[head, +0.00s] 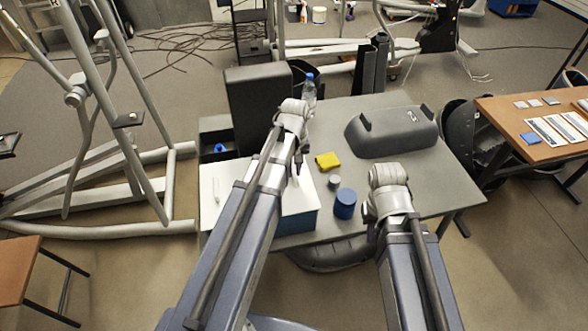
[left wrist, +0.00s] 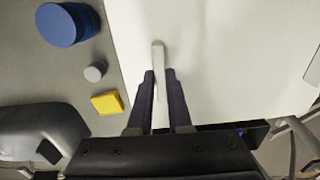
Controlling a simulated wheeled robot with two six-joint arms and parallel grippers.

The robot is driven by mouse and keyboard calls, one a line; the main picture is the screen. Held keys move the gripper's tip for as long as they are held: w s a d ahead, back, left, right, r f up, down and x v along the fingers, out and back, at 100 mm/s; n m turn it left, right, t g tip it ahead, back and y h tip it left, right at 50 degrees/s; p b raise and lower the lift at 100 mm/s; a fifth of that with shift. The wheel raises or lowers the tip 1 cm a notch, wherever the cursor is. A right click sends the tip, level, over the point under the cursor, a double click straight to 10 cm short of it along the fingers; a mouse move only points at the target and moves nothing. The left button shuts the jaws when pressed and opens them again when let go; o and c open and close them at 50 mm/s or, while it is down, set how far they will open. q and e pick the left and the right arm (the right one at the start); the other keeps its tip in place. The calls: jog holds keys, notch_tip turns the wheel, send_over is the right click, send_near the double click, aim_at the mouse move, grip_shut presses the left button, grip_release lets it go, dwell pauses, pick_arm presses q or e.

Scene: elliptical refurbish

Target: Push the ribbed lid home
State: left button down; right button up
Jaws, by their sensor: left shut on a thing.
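The white lid (head: 230,180) lies on top of a blue-sided box (head: 297,222) at the table's left front. A slim raised rib (left wrist: 158,58) stands up from the lid (left wrist: 225,55) in the left wrist view; another thin strip shows near that view's right edge. My left gripper (head: 297,168) is over the lid's right part. In the left wrist view its dark fingers (left wrist: 160,82) are shut on the rib. My left forearm hides much of the box in the head view. My right arm is bent at the right of the table; its fingers are out of sight.
A blue cylinder (head: 345,204), a small grey cylinder (head: 334,182) and a yellow block (head: 327,160) stand right of the box. A dark grey housing (head: 392,132) lies behind them. A bottle (head: 309,92) stands at the back. Bare table (head: 432,185) shows at the right.

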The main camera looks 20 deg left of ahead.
pick_arm(q)
jog(key=shift+f+b, duration=0.3)
dwell(0.4)
jog(key=c, duration=0.8)
grip_release()
jog(key=shift+o, duration=0.2)
notch_tip(320, 180, up, 8)
jog(key=p, duration=0.8)
jog(key=shift+f, duration=0.1)
